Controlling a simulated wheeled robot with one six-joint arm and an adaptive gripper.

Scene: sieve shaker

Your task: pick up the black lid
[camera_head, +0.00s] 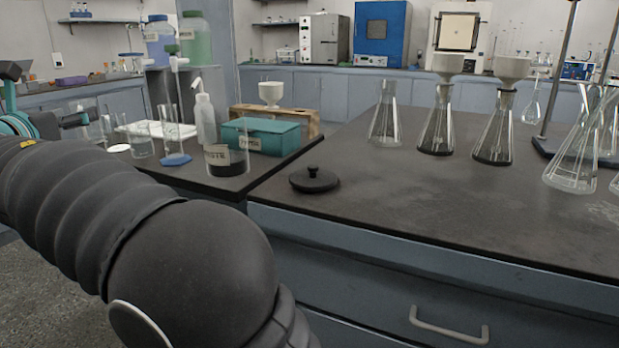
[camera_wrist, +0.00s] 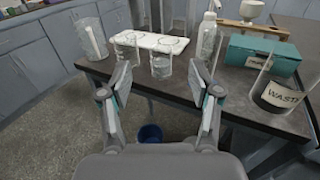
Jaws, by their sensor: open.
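The black lid (camera_head: 314,180) is a round disc with a small knob on top. It lies flat on the dark bench near its front edge, right of the waste beaker in the head view. It does not show in the wrist view. My gripper (camera_wrist: 160,85) is open and empty in the wrist view, its two fingers spread apart. It is in front of the left bench section, over the floor and the bench edge, away from the lid.
A glass waste beaker (camera_head: 227,160) with dark contents stands left of the lid, beside a teal box (camera_head: 259,134). Several flasks, including a conical flask (camera_head: 386,120), stand behind and right of the lid. Bare bench (camera_head: 420,195) lies right of the lid. Small beakers (camera_wrist: 126,48) stand ahead of my gripper.

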